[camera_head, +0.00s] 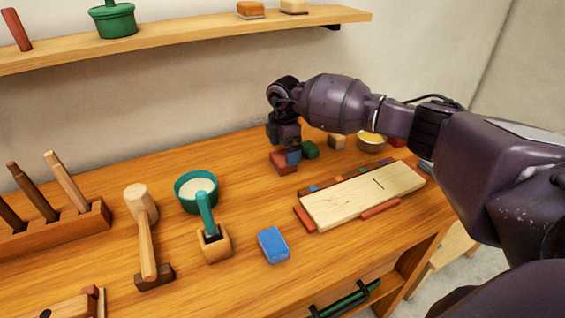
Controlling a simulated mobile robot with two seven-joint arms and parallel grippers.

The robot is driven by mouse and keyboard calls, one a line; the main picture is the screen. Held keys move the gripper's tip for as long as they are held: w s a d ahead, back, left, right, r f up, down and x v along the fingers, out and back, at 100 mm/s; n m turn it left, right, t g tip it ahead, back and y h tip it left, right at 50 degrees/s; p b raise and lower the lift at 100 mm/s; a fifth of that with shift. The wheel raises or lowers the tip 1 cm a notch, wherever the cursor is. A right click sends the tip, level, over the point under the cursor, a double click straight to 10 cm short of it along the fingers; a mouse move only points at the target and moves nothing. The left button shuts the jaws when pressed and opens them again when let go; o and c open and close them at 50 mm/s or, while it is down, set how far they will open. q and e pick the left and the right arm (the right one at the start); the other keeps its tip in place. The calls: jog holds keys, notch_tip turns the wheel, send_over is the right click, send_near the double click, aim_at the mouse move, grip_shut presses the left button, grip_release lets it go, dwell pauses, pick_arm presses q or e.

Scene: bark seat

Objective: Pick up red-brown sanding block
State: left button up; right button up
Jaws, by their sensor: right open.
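A red-brown block (281,166), which looks like the sanding block, lies on the workbench toward the back, left of the pale board. My right gripper (284,152) points down directly over it, with the arm reaching in from the right. The gripper is open. Its fingers hide part of the block's top and back, and I cannot tell whether they touch it. A small blue patch shows at the fingers' right side. My left gripper is not in view.
A pale board (362,194) lies in front. A teal bowl (196,206), mallet (146,235) and blue block (273,245) are nearby. A shelf (190,34) runs above.

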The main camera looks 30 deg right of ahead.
aim_at(283, 157)
jog(key=f, duration=0.3)
jog(key=shift+w+a, duration=0.1)
jog(key=shift+a, duration=0.1)
jog(key=shift+f, duration=0.25)
jog(key=shift+r, duration=0.1)
jog(key=shift+c, duration=0.5)
jog(key=c, duration=0.7)
jog(key=shift+o, duration=0.2)
jog(key=shift+r, duration=0.3)
pick_arm(q)
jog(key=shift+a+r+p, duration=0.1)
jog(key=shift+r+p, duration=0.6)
jog(key=shift+p, duration=0.35)
pick_arm(e)
notch_tip(283, 157, up, 19)
jog(key=shift+r, duration=0.2)
